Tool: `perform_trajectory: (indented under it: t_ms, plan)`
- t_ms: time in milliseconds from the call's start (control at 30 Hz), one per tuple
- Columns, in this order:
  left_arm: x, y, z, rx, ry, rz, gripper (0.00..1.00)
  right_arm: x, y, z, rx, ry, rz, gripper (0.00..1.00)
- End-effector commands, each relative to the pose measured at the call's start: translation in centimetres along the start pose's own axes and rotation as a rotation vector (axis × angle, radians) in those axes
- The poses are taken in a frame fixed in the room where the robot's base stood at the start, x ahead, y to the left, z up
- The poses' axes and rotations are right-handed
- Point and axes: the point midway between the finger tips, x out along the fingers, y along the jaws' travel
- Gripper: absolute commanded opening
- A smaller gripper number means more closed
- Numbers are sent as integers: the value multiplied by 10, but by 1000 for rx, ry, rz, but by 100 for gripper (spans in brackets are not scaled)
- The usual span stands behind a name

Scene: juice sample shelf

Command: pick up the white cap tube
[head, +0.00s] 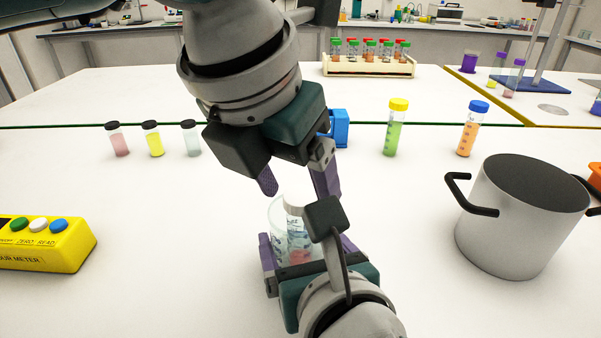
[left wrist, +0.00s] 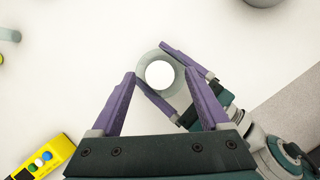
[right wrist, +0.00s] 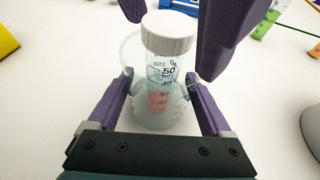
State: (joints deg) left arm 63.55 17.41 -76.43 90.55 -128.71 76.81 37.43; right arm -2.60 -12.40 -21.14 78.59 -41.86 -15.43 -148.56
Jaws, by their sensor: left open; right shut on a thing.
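The white cap tube (right wrist: 165,60) stands inside a clear glass beaker (right wrist: 130,52), with red-pink contents low in it and printed marks on its side. Its white cap (left wrist: 158,74) sticks up above the beaker rim. In the head view the tube (head: 295,238) is partly hidden by my right gripper. My right gripper (head: 305,246) is shut on the beaker, one finger on each side. My left gripper (head: 297,187) is open just above the cap and points down. In the left wrist view the cap appears between its fingers; I cannot tell whether they touch it.
A grey pot (head: 510,225) stands at right, a yellow colour meter (head: 45,245) at left. Three black-capped vials (head: 152,140), a yellow-capped tube (head: 394,130), a blue-capped tube (head: 470,130) and a blue object (head: 341,127) stand behind. A rack (head: 365,68) is farther back.

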Motion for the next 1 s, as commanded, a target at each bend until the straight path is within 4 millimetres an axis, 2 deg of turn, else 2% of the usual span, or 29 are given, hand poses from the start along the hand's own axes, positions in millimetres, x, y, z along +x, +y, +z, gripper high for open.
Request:
perform_trajectory:
  t_ms: [200, 900, 1000]
  plan:
    - [1, 0, 0, 0, 0, 0, 79, 0, 0, -1, 0, 2, -1, 16]
    - [0, 0, 0, -1, 0, 0, 0, 0, 0, -1, 0, 2, -1, 16]
    - [0, 0, 0, -1, 0, 0, 0, 0, 0, -1, 0, 2, -1, 16]
